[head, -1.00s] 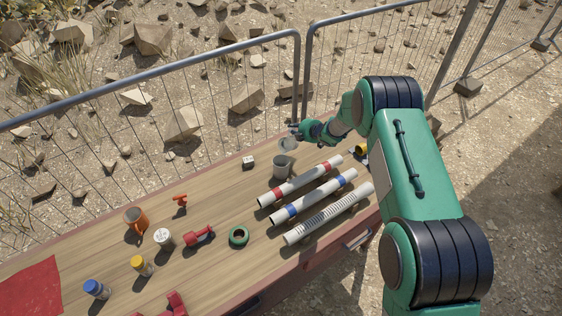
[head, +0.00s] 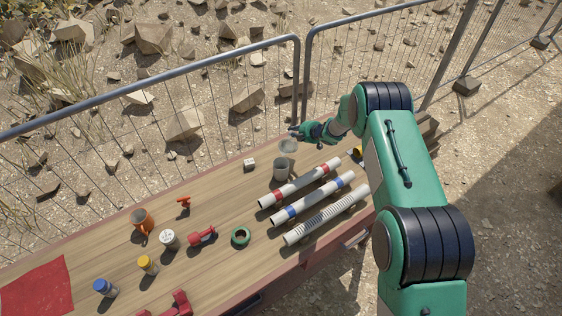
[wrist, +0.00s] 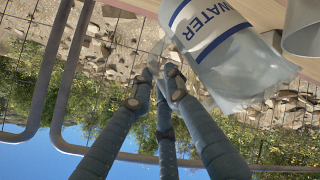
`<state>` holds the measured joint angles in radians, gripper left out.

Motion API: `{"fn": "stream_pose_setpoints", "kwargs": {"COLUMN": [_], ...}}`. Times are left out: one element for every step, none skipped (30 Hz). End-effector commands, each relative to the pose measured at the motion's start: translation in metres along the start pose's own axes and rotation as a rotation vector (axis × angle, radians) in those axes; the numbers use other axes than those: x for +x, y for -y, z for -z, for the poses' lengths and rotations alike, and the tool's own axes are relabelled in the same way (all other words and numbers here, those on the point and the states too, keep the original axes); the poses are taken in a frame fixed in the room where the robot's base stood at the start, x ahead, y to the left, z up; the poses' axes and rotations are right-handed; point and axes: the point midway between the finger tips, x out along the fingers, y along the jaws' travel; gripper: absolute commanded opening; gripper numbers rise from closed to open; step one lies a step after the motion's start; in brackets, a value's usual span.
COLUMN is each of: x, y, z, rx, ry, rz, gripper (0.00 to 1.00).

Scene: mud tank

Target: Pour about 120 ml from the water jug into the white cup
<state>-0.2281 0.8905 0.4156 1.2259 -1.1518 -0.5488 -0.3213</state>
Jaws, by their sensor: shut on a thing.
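My gripper (head: 298,132) is shut on the clear water jug (head: 288,146), above the back right part of the table. The wrist view shows my gripper's fingers (wrist: 155,88) beside the jug (wrist: 225,55), which has a "WATER" label with blue bands and slants across the picture. The pale grey-white cup (head: 281,172) stands on the table just below the jug. Part of it shows at the right edge of the wrist view (wrist: 304,32). The jug and cup look close, but I cannot tell if they touch. No stream or water level is clear.
Red-banded (head: 300,186) and blue-banded (head: 312,198) pipes and a ribbed one (head: 328,214) lie right of the cup. A small white block (head: 249,164) is to its left. A mesh fence (head: 200,120) runs behind.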

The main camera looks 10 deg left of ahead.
Motion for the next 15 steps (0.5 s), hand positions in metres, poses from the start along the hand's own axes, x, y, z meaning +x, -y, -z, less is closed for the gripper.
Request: {"fn": "stream_pose_setpoints", "kwargs": {"x": [0.000, 0.001, 0.002, 0.003, 0.003, 0.004, 0.005, 0.005, 0.006, 0.007, 0.008, 0.009, 0.010, 0.010, 0.012], "y": [-0.001, 0.000, 0.001, 0.002, 0.002, 0.002, 0.002, 0.003, 0.003, 0.004, 0.005, 0.006, 0.006, 0.006, 0.007], "z": [0.000, -0.001, -0.002, -0.003, -0.003, -0.004, -0.005, -0.005, -0.006, -0.007, -0.008, -0.009, -0.009, -0.010, -0.011], "rx": [0.006, 0.009, 0.014, 0.018, 0.021, 0.025, 0.030, 0.033, 0.036, 0.041, 0.045, 0.049, 0.052, 0.056, 0.060], "ry": [-0.001, -0.002, -0.003, -0.004, -0.005, -0.006, -0.006, -0.007, -0.008, -0.008, -0.009, -0.010, -0.011, -0.012, -0.014], "rz": [0.006, 0.011, 0.015, 0.019, 0.022, 0.026, 0.029, 0.033, 0.038, 0.041, 0.045, 0.050, 0.054, 0.056, 0.061], "gripper": [0.00, 0.00, 0.00, 0.00, 0.00, 0.00, 0.00, 0.00, 0.00, 0.00, 0.00, 0.00, 0.00, 0.00, 0.00]}}
